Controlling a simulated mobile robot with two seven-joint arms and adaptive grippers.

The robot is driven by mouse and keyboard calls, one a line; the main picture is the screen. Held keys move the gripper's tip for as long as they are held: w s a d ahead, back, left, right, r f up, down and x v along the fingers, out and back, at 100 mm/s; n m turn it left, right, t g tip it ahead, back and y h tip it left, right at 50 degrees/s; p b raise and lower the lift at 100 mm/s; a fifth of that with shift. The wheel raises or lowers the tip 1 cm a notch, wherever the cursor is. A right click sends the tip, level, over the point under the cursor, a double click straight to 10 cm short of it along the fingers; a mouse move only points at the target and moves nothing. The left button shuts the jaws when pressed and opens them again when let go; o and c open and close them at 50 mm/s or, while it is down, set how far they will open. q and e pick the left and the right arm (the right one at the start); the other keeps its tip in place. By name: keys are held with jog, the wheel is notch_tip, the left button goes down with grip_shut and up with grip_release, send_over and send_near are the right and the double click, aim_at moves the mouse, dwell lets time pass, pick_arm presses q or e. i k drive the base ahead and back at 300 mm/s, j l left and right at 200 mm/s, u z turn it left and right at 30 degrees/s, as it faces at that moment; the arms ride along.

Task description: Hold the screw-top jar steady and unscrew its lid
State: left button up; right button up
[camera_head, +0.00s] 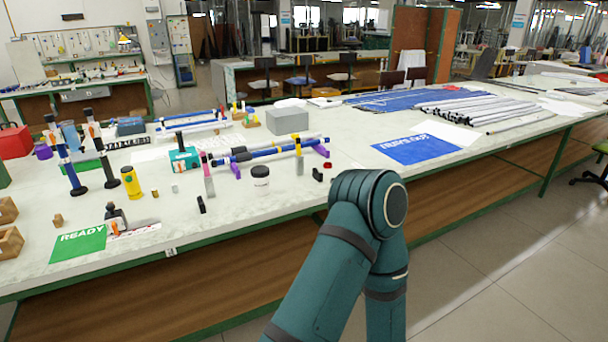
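A small white jar (261,183) with a dark lid (260,171) stands upright near the front edge of the long workbench. The lid sits on the jar. No gripper is near it or touching it. One of my teal arms rises from the bottom of the view, right of the jar and in front of the bench edge. Neither of my grippers shows in this view.
Around the jar stand a pink-topped upright piece (208,175), a small black piece (201,204) and a blue rod (265,153) behind.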

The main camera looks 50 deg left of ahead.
aim_at(261, 186)
jog(key=u, duration=1.45)
